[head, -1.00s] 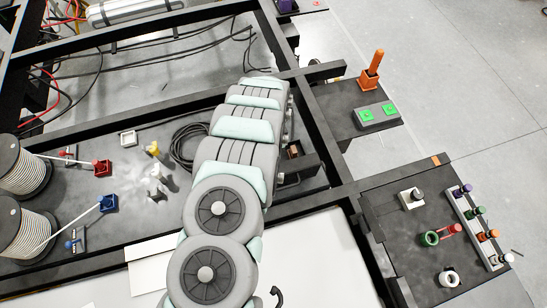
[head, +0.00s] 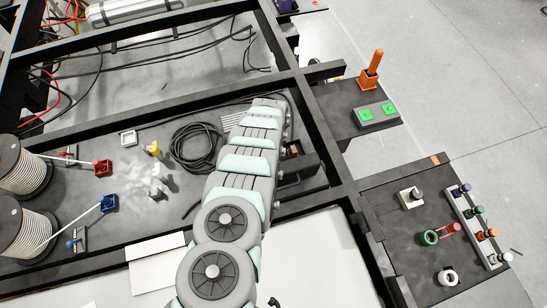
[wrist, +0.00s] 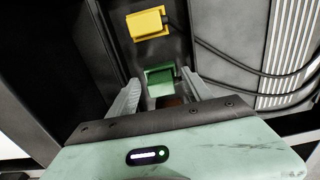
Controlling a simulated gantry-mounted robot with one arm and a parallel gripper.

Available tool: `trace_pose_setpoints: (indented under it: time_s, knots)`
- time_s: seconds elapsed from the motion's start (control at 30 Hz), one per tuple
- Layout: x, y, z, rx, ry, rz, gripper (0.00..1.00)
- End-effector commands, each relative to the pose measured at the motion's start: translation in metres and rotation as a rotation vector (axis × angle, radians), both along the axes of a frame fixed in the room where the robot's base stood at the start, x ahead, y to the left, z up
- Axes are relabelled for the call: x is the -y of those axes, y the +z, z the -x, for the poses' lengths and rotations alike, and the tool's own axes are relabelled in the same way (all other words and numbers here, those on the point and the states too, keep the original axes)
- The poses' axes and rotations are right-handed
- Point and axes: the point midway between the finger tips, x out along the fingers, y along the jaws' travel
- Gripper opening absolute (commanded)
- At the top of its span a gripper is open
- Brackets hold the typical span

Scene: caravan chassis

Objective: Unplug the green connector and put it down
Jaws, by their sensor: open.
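The green connector (wrist: 160,84) shows in the wrist view as a green block with a pale lower edge, on a dark surface below the yellow connector. My gripper (wrist: 160,78) is open, with one pale finger on each side of the green connector. Whether either finger touches it cannot be told. In the head view, my arm covers the gripper and the green connector.
A yellow connector (wrist: 148,23) sits just above, with dark cables (wrist: 230,57) running right. A ribbed panel (wrist: 290,50) stands at the right. In the head view, a black cable coil (head: 197,148) lies left of my arm. A small table (head: 385,210) holds pegs and rings.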

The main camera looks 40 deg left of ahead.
Motion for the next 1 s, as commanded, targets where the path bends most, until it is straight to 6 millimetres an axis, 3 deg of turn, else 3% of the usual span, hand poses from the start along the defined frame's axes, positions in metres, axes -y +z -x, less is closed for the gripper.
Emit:
trace_pose_setpoints:
  time_s: [0.1, 0.8, 1.0]
  knots:
    - [-0.0002, 0.0003, -0.0002, 0.000, 0.000, -0.001, 0.58]
    - [-0.0004, 0.0004, -0.0006, 0.001, 0.000, 0.000, 0.01]
    - [-0.0003, 0.0004, -0.0004, 0.001, 0.000, 0.000, 0.00]
